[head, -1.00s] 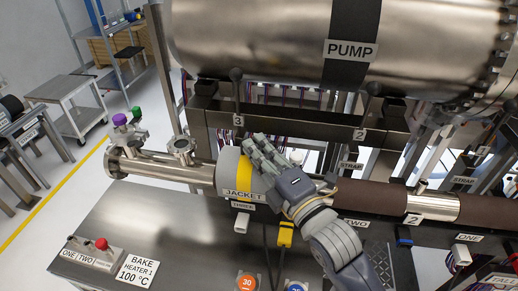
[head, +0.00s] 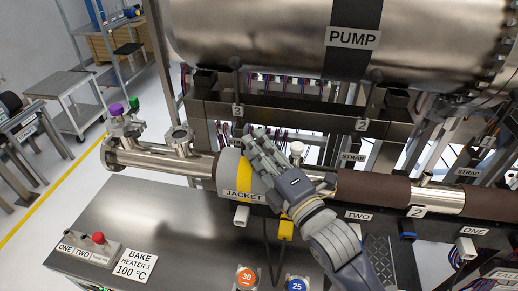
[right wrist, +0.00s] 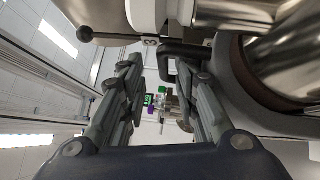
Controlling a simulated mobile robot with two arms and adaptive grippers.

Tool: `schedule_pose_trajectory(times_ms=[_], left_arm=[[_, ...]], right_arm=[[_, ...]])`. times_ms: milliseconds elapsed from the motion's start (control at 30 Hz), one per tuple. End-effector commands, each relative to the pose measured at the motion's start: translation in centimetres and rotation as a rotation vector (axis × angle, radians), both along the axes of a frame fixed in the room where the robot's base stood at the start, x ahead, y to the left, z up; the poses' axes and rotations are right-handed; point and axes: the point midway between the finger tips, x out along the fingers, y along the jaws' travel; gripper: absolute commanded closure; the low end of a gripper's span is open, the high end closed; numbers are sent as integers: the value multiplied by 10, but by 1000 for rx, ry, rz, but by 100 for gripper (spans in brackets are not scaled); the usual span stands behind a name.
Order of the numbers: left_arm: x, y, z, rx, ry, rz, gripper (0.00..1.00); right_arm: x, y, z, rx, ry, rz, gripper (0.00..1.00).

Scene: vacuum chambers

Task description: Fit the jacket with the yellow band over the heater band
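The jacket (head: 229,170) is a grey shell with a yellow band (head: 245,178) and a JACKET label, in the middle of the head view. It covers a stretch of the steel pipe (head: 160,162); I cannot tell whether it is seated or held just in front. My right gripper (head: 262,150) lies over its right side. In the right wrist view a black handle (right wrist: 168,62) shows between the fingers, beside the jacket's curved grey rim (right wrist: 222,75). No heater band shows clearly under the jacket. My left gripper is not in view.
Brown sleeves (head: 375,190) cover the pipe to the right, beside tags TWO and ONE. The PUMP cylinder (head: 260,40) hangs above, with a numbered rail (head: 300,119) below it. The bench (head: 165,222) carries a switch box (head: 90,248). A white connector (head: 241,215) hangs below the jacket.

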Motion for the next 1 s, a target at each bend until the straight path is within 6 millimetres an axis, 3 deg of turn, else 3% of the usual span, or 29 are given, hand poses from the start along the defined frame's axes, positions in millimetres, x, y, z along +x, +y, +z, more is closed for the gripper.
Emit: schedule_pose_trajectory(times_ms=[367,800,1000], left_arm=[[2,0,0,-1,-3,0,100],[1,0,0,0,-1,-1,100],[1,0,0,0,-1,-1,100]], right_arm=[[-4,-3,-3,-3,4,-1,69],[-70,-44,-14,-4,5,0,69],[-91,-57,-17,-2,3,-1,69]])
